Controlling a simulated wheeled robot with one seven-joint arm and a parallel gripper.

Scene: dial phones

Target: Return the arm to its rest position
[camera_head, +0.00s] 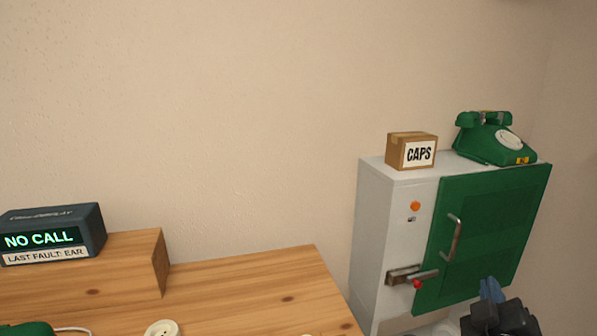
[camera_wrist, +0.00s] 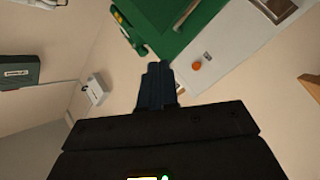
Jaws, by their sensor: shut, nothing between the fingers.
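My gripper (camera_head: 492,291) shows at the lower right of the head view, in front of the lower part of the cabinet's green door (camera_head: 487,240). In the wrist view my gripper (camera_wrist: 157,72) points up the picture, its dark blue fingers together and empty. No object touches the fingertips in either view. Most of my arm is outside the head view.
A white cabinet (camera_head: 375,230) with a handle and latch stands at right. On it are a CAPS box (camera_head: 411,151) and a green dial phone (camera_head: 486,140). A wooden desk (camera_head: 240,290) at left carries a display box reading NO CALL (camera_head: 50,235).

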